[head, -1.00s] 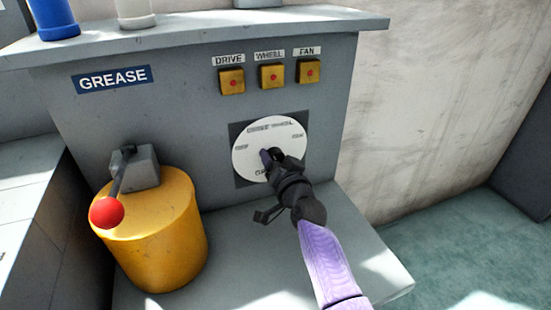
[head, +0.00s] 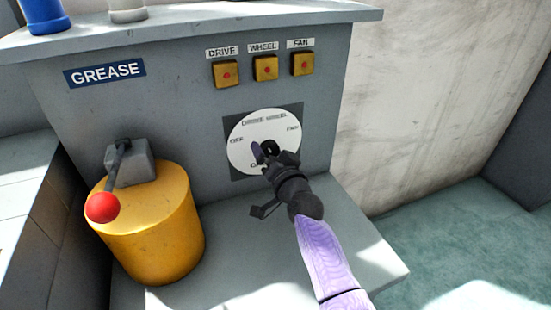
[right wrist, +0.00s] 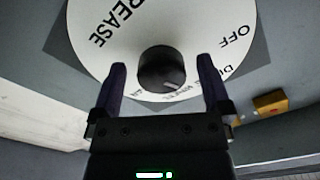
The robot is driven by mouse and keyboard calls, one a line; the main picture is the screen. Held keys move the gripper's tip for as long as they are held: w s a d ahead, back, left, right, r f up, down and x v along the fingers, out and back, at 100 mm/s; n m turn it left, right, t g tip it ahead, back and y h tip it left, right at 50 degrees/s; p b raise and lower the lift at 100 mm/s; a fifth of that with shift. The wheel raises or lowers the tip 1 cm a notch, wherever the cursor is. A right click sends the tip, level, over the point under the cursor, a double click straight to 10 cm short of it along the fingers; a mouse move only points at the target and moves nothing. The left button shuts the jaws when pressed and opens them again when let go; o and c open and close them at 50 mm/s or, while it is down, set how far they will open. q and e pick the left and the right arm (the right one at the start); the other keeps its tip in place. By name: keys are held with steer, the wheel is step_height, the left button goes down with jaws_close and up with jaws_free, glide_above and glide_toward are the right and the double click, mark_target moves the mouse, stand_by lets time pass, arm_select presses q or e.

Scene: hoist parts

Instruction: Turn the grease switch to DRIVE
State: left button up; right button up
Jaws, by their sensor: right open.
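The grease switch is a round white dial (head: 262,130) on the front of the grey console, with a black knob (right wrist: 161,68) at its middle. In the right wrist view the knob's white mark points down and slightly right, toward the WHEEL lettering. GREASE and OFF are also readable there; DRIVE is partly hidden by a finger. My right gripper (head: 264,151) is at the dial in the head view. In the right wrist view its purple fingers (right wrist: 161,66) are open, one each side of the knob, with a gap on both sides. My left gripper is out of view.
Yellow buttons labelled DRIVE (head: 226,73), WHEEL (head: 265,68) and FAN (head: 302,63) sit above the dial. A red-balled lever (head: 102,207) stands over a yellow drum (head: 155,240) at left. A grey ledge (head: 250,250) lies below the dial.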

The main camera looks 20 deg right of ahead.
steer(key=s+p, duration=0.4)
steer(key=s, duration=0.5)
steer(key=shift+s+d, duration=0.15)
